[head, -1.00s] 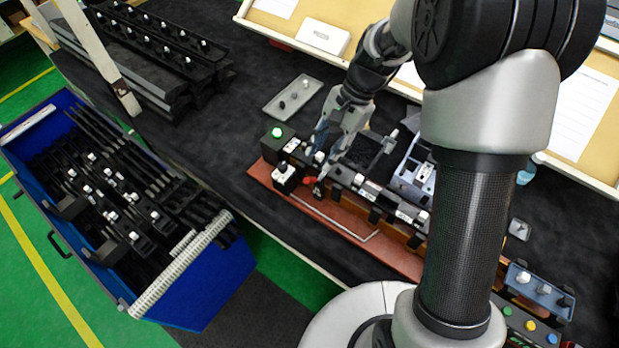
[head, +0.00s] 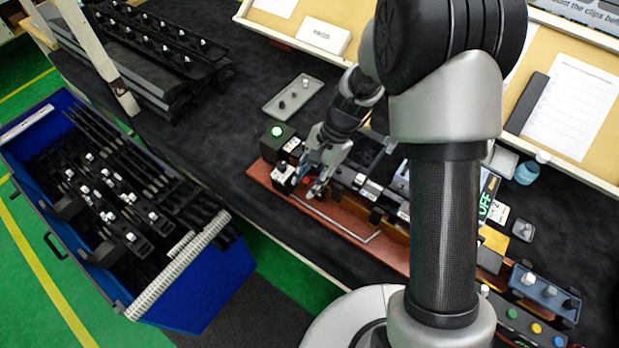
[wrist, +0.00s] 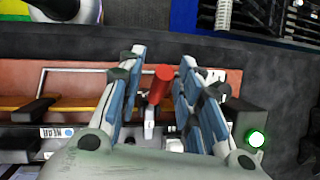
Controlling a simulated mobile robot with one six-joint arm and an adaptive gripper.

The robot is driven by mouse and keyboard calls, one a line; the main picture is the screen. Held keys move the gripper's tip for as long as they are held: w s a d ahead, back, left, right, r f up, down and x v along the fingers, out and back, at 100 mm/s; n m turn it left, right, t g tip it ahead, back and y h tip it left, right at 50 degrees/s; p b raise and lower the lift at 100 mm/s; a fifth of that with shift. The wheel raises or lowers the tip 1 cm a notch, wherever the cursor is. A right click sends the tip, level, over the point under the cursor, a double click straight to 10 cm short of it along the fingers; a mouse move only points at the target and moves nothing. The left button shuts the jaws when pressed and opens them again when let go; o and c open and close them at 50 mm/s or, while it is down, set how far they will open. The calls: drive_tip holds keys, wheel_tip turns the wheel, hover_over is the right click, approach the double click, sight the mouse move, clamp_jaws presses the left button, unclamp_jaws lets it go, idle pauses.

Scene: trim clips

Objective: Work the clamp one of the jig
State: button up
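The jig has a reddish-brown base (head: 335,227) with a row of dark blocks and white labels, and it lies along the front edge of the dark bench. A clamp with a red handle (wrist: 160,83) is near its left end in the head view. My gripper (wrist: 162,62) is open, with one blue-padded finger on each side of the red handle and visible gaps between. In the head view my gripper (head: 309,187) is low over the front of the jig, partly hiding the clamp.
A green lamp (head: 277,131) glows at the jig's left end. A grey tray (head: 276,105) with small parts lies behind. A blue bin (head: 215,285) of black strips stands front left. A button panel (head: 522,324) is at the right.

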clamp_jaws()
idle(0.4)
